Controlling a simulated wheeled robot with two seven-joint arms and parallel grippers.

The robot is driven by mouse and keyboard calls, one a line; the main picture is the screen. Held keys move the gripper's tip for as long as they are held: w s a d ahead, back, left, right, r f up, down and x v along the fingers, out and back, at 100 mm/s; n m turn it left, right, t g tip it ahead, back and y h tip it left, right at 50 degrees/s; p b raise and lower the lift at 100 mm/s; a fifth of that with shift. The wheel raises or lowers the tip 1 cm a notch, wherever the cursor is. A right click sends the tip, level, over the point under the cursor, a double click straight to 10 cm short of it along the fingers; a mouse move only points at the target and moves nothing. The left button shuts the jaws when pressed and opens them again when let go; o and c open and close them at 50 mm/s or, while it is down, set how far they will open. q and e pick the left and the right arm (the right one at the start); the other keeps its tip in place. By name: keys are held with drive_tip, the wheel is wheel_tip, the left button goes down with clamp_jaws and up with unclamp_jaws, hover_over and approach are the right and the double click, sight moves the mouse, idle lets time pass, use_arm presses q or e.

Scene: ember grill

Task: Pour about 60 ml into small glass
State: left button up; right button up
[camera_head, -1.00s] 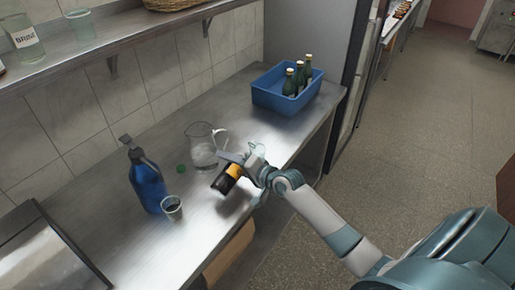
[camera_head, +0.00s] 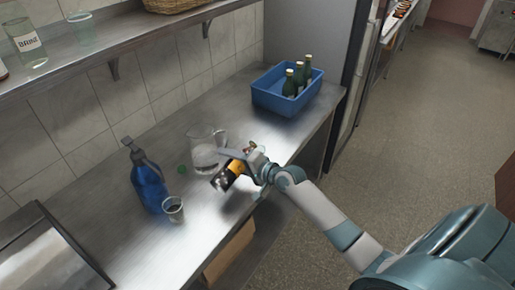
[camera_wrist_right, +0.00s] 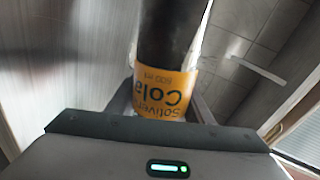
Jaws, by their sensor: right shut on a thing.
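My right gripper (camera_head: 248,163) is shut on a dark cola bottle with an orange label (camera_head: 236,167), held tilted above the counter. Its base end points to the lower left; its neck end is mostly hidden behind my gripper. A small brownish patch (camera_head: 250,147) shows just beyond the gripper; I cannot tell whether it is the neck, liquid or a glass. In the right wrist view the orange label (camera_wrist_right: 165,92) reads "Cola" upside down between the fingers. My left gripper is not in view.
A blue crate (camera_head: 275,99) with green bottles is at the back right. A shelf (camera_head: 75,62) runs above.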

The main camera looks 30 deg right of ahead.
drive_tip(key=shift+r+p, duration=0.3)
drive_tip(key=shift+r, duration=0.05)
drive_tip(key=shift+s+a+r+m, duration=0.1)
drive_tip(key=shift+s+a+m, duration=0.05)
drive_tip(key=shift+a+m, duration=0.35)
idle(0.7)
drive_tip(key=shift+a+r+p, duration=0.1)
drive_tip(key=shift+r+p, duration=0.1)
drive_tip(key=shift+p, duration=0.25)
idle(1.3)
wheel_tip(320, 180, down, 2)
drive_tip(key=shift+f+n+b, duration=0.1)
drive_tip(key=shift+n+b, duration=0.4)
drive_tip(key=shift+b, duration=0.75)
drive_tip(key=shift+s+f+n+h+b, duration=0.1)
drive_tip(key=shift+f+n+h+b, duration=0.1)
drive_tip(key=shift+n+h+b, duration=0.15)
drive_tip(key=shift+r, duration=0.25)
